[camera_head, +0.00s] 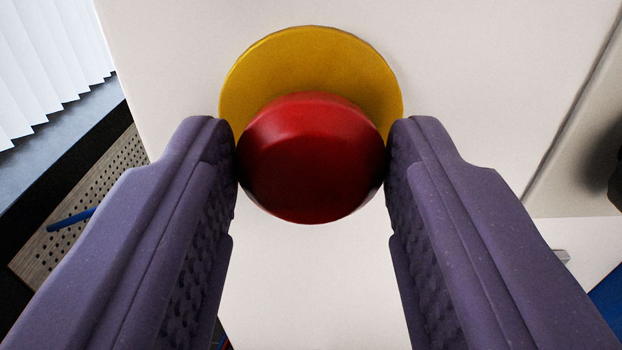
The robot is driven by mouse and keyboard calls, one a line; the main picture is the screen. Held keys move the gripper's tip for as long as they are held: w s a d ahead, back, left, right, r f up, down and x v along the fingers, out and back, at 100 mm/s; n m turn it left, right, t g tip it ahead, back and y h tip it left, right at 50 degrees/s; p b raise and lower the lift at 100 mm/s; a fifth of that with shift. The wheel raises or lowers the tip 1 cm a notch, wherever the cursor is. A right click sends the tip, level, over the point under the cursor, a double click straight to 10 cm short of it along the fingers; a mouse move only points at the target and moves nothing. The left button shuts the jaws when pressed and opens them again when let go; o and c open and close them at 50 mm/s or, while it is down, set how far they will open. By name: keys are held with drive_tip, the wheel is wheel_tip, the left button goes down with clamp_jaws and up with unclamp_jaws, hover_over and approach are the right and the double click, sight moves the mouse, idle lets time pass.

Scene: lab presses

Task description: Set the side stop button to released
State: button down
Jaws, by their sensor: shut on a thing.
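The side stop button (311,160) is a red mushroom-shaped knob in the upper middle of the head camera view. It stands out from a round yellow backing plate (311,62) on a cream panel. My gripper (311,165) has one purple finger on each side of the red knob. Both fingertips touch the knob's sides, so the gripper is shut on it. The knob's stem is hidden behind its head. I cannot tell from this view whether the button is pressed in or released.
The cream panel (480,80) fills most of the view around the button. At the left are white blinds (45,60), a dark sill and a perforated board (85,215) with a blue rod. A dark part shows at the right edge. The space below the knob between my fingers is clear.

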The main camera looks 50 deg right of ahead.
drive_tip(key=shift+a+f, duration=0.1)
drive_tip(key=c, duration=0.9)
unclamp_jaws()
drive_tip(key=o, duration=0.3)
drive_tip(key=shift+s+a, duration=0.1)
drive_tip(key=shift+o, duration=0.2)
drive_tip(key=p+v, duration=0.1)
drive_tip(key=v, duration=0.6)
drive_tip(key=shift+s+a+p, duration=0.25)
drive_tip(key=shift+a+p, duration=0.1)
drive_tip(key=shift+p, duration=0.05)
